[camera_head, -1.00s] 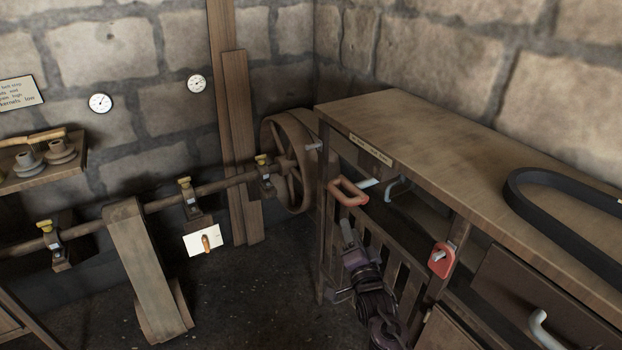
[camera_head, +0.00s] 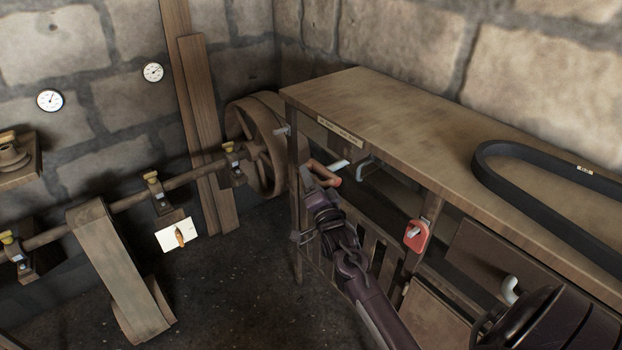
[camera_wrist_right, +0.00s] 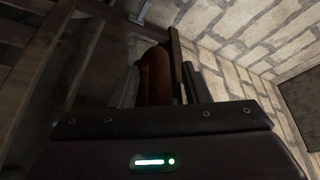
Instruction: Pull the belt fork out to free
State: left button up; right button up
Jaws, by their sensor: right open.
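The belt fork shows as an orange-red handle (camera_head: 324,172) with a pale metal rod, at the left end of the workbench, below its top. My right gripper (camera_head: 308,180) is open at the handle's left end. In the right wrist view the red handle (camera_wrist_right: 154,75) lies between the two parted fingers of the right gripper (camera_wrist_right: 162,88). I cannot tell whether either finger touches it. My left gripper is not in view.
The workbench (camera_head: 420,125) carries a black belt (camera_head: 500,165) on top. A red plate with a knob (camera_head: 416,235) is on its front. A large wooden wheel (camera_head: 252,145) on a shaft stands left of the bench.

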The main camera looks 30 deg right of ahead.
grip_shut()
jog(key=a+p, duration=0.1)
jog(key=a, duration=0.7)
jog(key=shift+s+a+f, duration=0.15)
jog(key=shift+s+a, duration=0.05)
jog(key=shift+s, duration=0.1)
grip_release()
jog(key=shift+a, duration=0.1)
